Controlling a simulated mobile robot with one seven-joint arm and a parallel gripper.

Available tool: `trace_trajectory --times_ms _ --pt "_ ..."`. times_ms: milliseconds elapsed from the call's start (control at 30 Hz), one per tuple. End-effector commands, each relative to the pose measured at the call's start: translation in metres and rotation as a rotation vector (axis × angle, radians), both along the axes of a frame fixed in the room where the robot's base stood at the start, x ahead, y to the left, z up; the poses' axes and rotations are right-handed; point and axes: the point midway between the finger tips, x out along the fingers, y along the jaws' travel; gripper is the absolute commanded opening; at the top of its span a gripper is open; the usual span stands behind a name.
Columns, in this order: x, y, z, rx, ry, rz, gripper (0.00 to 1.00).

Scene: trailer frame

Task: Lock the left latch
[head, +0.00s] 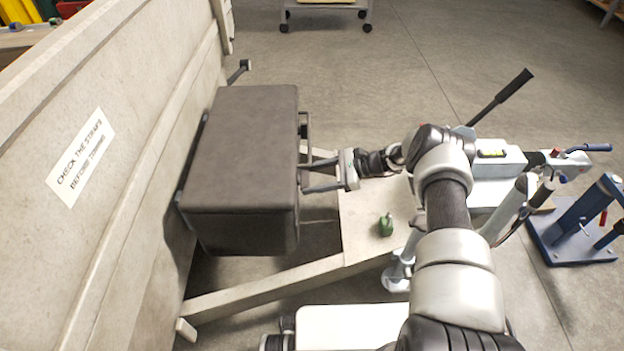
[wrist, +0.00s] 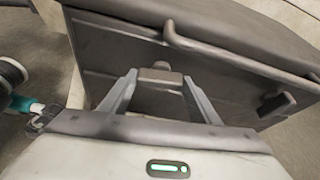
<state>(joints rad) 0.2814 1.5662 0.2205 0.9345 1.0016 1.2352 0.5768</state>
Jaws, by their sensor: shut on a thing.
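The dark grey toolbox (head: 240,150) sits on the trailer frame against the trailer wall. My gripper (head: 306,177) reaches its front face from the right. In the wrist view my gripper (wrist: 159,82) has its two fingers on either side of a small grey-brown latch tab (wrist: 158,75), closed on it. This tab is the left of the two latches in that view. The right latch (wrist: 276,104) is a dark tab on the same face, apart from my gripper. In the head view the latches are too small or hidden to make out.
A bar handle (wrist: 235,52) runs across the box front just above my fingers. A small green object (head: 386,225) sits on the trailer tongue (head: 362,212). A blue stand (head: 575,225) is at the right.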

Motion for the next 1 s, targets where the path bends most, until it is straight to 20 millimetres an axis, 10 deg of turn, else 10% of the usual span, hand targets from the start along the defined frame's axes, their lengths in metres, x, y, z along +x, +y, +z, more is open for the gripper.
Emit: trace_trajectory --times_ms 867,900,1000 --pt "0.0016 -0.0003 0.0011 0.002 0.149 -0.002 0.34" --pt "0.0016 -0.0003 0.0011 0.002 0.148 -0.003 0.63" --pt "0.0015 -0.0003 0.0009 0.002 0.149 -0.002 0.75"
